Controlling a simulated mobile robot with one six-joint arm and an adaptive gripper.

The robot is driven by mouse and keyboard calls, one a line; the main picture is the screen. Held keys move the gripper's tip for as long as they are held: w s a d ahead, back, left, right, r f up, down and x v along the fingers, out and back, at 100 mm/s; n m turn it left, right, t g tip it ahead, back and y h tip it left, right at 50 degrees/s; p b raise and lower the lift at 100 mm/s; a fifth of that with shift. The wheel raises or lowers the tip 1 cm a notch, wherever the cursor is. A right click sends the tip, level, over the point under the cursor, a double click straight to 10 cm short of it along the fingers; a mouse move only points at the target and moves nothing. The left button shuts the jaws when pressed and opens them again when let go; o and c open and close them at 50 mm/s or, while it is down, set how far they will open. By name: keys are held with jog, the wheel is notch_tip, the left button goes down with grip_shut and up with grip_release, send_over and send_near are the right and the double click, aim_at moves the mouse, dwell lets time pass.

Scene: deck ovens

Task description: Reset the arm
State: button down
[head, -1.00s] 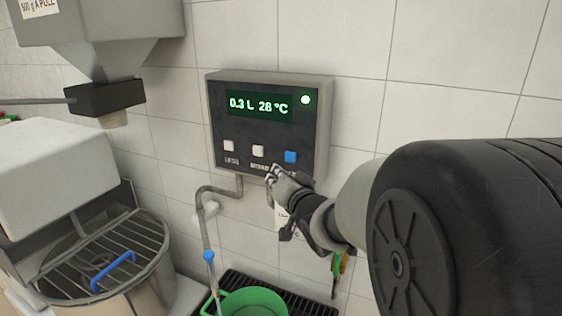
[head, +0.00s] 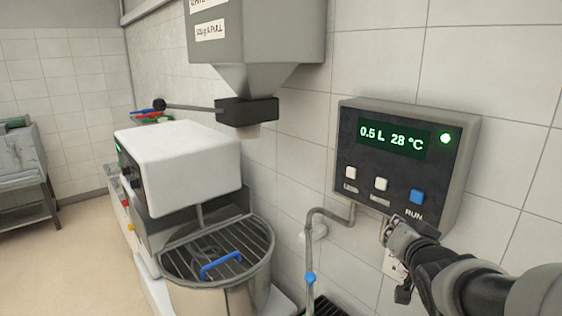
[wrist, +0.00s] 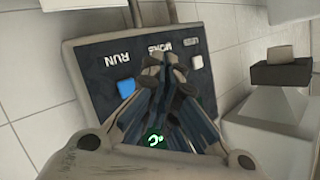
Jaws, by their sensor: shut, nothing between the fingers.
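My gripper (head: 394,232) is shut and empty. In the head view it is just below the lower edge of the grey wall control panel (head: 349,133), below and left of the blue RUN button (head: 416,197). I cannot tell whether it touches the panel. The lit display (head: 394,138) reads 0.5 L and 28 °C, with a green lamp (head: 445,139) beside it. Two white buttons (head: 380,184) are left of the blue one. In the wrist view my fingers (wrist: 163,68) lie across the panel face and hide much of the display.
A mixer (head: 185,165) with a steel bowl (head: 215,295) and wire guard stands left of the panel. A grey hopper (head: 262,35) hangs above it. A pipe (head: 309,240) runs below the panel. Open floor (head: 90,260) lies at the far left.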

jog(key=s+a+f+n+g+y, duration=0.1)
jog(key=s+a+f+n+g, duration=0.1)
jog(key=s, duration=0.7)
jog(key=s+a+f+n+g+y, duration=0.1)
jog(key=s+a+f+n+g, duration=0.2)
jog(key=s+a, duration=0.4)
jog(key=s+a+f+n+g, duration=0.2)
jog(key=s+a+f+g, duration=0.1)
jog(key=s, duration=1)
jog(key=shift+a+n+g+y, duration=0.3)
jog(key=shift+a+g+y, duration=0.1)
jog(key=shift+a+g, duration=0.35)
jog(key=shift+f, duration=0.1)
dwell(3.8)
